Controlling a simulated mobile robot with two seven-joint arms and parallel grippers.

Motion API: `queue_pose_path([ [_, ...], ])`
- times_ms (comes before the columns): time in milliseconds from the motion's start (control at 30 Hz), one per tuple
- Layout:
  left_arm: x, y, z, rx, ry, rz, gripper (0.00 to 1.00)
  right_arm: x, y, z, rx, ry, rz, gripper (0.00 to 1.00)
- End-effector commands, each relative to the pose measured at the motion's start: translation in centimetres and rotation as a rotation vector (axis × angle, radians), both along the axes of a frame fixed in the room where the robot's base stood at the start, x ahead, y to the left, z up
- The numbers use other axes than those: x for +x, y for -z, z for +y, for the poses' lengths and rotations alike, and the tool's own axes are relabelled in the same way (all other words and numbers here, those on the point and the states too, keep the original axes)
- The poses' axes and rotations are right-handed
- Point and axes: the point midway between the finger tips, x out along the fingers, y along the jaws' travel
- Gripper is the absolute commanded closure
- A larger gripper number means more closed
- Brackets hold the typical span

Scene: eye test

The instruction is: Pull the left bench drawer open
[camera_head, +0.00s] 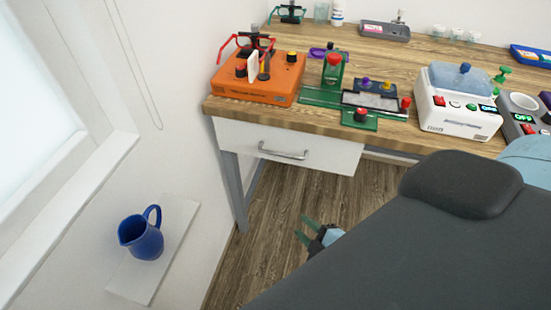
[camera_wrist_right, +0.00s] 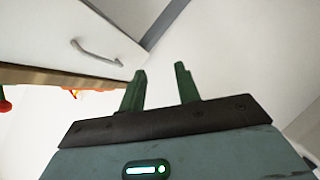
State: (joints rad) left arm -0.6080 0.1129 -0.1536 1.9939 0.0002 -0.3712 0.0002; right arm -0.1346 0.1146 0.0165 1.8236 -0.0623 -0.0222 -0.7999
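The white bench drawer (camera_head: 335,156) is under the left end of the wooden bench top (camera_head: 220,108), and its front looks closed. Its grey bar handle (camera_head: 284,153) is on the front; the handle (camera_wrist_right: 95,53) also shows in the right wrist view, up and left of the fingers. My right gripper (camera_head: 303,229) is below and in front of the drawer, apart from the handle. In the right wrist view the right gripper (camera_wrist_right: 162,85) has its two green fingers apart with nothing between them. My left gripper is in neither view.
A dark grey padded surface with a cushion (camera_head: 460,184) fills the lower right. A grey bench leg (camera_head: 233,185) stands left of the drawer. A blue jug (camera_head: 141,240) is on a white ledge (camera_head: 178,232). An orange box (camera_head: 257,82) sits above the drawer.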

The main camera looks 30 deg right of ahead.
Motion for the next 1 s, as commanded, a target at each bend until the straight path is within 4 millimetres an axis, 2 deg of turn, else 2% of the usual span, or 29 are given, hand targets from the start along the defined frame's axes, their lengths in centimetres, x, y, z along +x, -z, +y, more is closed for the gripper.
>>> queue_pose_path([
  [33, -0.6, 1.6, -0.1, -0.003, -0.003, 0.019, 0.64, 2.4, 0.4, -1.2, -0.113, -0.015, -0.066, 0.67],
  [100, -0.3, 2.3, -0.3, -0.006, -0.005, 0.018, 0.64, 5.4, -0.8, -2.6, -0.277, -0.027, -0.162, 0.67],
  [200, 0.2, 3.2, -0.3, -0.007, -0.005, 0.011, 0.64, 8.8, -2.7, -4.2, -0.475, -0.025, -0.274, 0.67],
  [300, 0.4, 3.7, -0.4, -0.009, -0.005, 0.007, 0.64, 10.9, -4.2, -5.3, -0.619, -0.01, -0.346, 0.67],
  [433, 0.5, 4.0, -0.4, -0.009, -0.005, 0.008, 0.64, 12.3, -5.6, -6.0, -0.72, 0.006, -0.395, 0.67],
  [767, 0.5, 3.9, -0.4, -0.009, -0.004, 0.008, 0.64, 13.3, -6.2, -6.2, -0.746, 0.01, -0.408, 0.67],
  [1000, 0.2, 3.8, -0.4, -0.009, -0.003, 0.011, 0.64, 16.7, -6.7, -6.4, -0.745, 0.01, -0.408, 0.67],
])
